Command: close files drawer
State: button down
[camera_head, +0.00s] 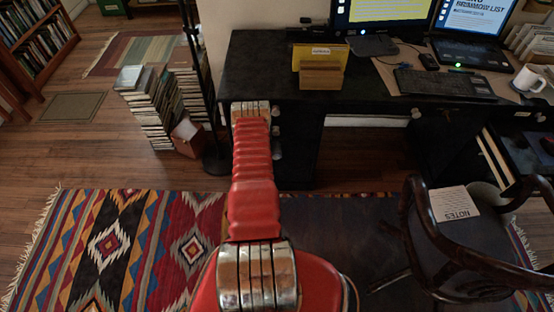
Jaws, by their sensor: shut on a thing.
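My red arm reaches forward from the bottom middle to the front of the black desk. At its far end, by the desk's left pedestal, is my gripper (250,108). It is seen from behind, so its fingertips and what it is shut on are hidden. Pale round knobs (277,131) show on the left pedestal, just right of my arm's end. At the right end of the desk, a drawer (500,155) stands open, well away from my gripper. No files label is readable on any drawer, and my arm covers part of the left pedestal.
The desk top (262,60) holds monitors, a keyboard (440,83), a wooden file holder (321,75) and a white mug (529,78). A chair (455,245) with a notes pad stands at front right. Stacked books (150,105) and a dark pole stand left. A patterned rug (110,245) covers the floor.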

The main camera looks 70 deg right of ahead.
jog(key=shift+d+r, duration=0.1)
jog(key=shift+d, duration=0.35)
jog(key=c, duration=1.4)
grip_release()
jog(key=shift+a, duration=0.1)
jog(key=shift+o, duration=0.2)
jog(key=shift+a+r, duration=0.1)
jog(key=shift+v, duration=0.9)
jog(key=v, duration=1.1)
jog(key=shift+r, duration=0.3)
jog(key=shift+w+a, duration=0.1)
